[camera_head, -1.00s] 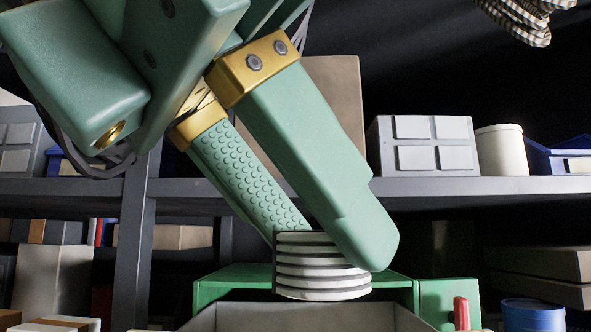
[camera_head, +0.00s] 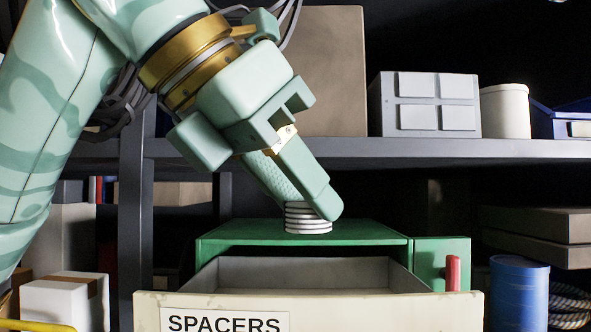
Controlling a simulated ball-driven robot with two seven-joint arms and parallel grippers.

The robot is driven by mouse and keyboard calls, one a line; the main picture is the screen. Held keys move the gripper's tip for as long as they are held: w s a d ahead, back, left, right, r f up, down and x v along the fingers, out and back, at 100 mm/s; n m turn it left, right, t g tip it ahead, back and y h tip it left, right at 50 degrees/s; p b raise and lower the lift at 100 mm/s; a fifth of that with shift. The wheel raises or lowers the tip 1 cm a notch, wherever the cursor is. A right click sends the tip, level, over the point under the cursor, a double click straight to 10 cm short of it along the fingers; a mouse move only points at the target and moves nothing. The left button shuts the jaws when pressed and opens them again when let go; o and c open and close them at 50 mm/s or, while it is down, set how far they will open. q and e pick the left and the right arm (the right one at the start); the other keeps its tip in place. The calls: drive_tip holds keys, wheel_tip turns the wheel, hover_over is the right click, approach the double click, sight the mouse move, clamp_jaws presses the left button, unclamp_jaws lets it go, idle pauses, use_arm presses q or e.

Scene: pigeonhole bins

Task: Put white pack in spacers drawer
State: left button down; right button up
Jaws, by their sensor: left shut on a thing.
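The white pack (camera_head: 308,226) is a short stack of white discs with dark gaps between them. My left gripper (camera_head: 310,207) comes down from the upper left at a slant and is shut on the pack, with a finger on either side. The pack's upper part is partly hidden by the near finger. The spacers drawer (camera_head: 400,312) is pulled open, with a cream front labelled SPACERS and a grey inside whose floor is mostly hidden. In the picture the pack is above the drawer's back end, against the green cabinet top. My right gripper is not in view.
The green cabinet (camera_head: 300,232) holds the drawer, with a red handle (camera_head: 453,273) at its right. A grey shelf (camera_head: 450,150) behind carries a brown box (camera_head: 335,70) and a white tub (camera_head: 505,110). A blue drum (camera_head: 518,290) stands right.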

use_arm(q)
drive_tip(key=w+f+b, duration=0.1)
drive_tip(key=f, duration=0.1)
drive_tip(key=w+f+b, duration=0.1)
drive_tip(key=f, duration=0.1)
drive_tip(key=w+f+b, duration=0.1)
drive_tip(key=f+b, duration=0.1)
drive_tip(key=shift+w+f, duration=0.1)
drive_tip(key=shift+w, duration=0.2)
drive_tip(key=shift+f+b, duration=0.9)
drive_tip(key=shift+f, duration=0.1)
drive_tip(key=shift+f+b, duration=0.5)
drive_tip(key=shift+f, duration=0.1)
idle(0.7)
idle(0.5)
drive_tip(key=c, duration=1)
unclamp_jaws()
drive_tip(key=o, duration=0.6)
drive_tip(key=shift+w, duration=0.15)
drive_tip(key=shift+w+a+f, duration=0.1)
drive_tip(key=shift+w, duration=0.1)
drive_tip(key=shift+s, duration=0.1)
